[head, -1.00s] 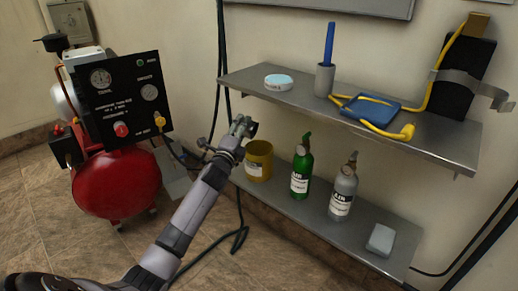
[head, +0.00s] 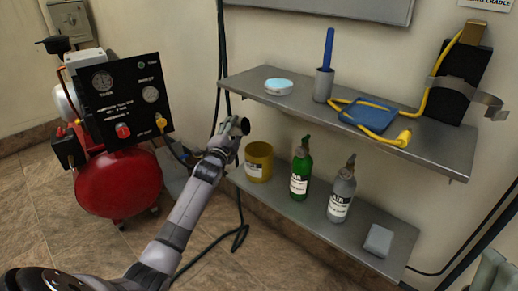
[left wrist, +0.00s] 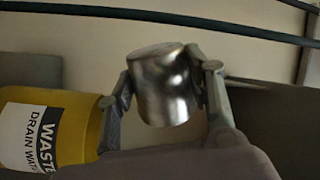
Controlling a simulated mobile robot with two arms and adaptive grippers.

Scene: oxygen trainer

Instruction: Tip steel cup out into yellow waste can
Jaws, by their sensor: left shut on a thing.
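My left gripper (head: 236,129) is shut on the steel cup (head: 244,126), above and slightly left of the yellow waste can. In the left wrist view the shiny cup (left wrist: 163,88) sits tilted between both fingers (left wrist: 163,95). A dark round end of the cup faces right in the head view; its contents cannot be seen. The yellow waste can (head: 258,163) stands upright at the left end of the lower shelf. It also shows at the left of the left wrist view (left wrist: 80,120), with a "WASTE" label. My right gripper is not in view.
A green bottle (head: 301,175), a grey bottle (head: 341,195) and a grey block (head: 378,240) stand right of the can on the lower shelf (head: 325,225). The upper shelf (head: 440,150) overhangs behind. A red compressor (head: 120,183) stands left. Dark hoses hang behind the gripper.

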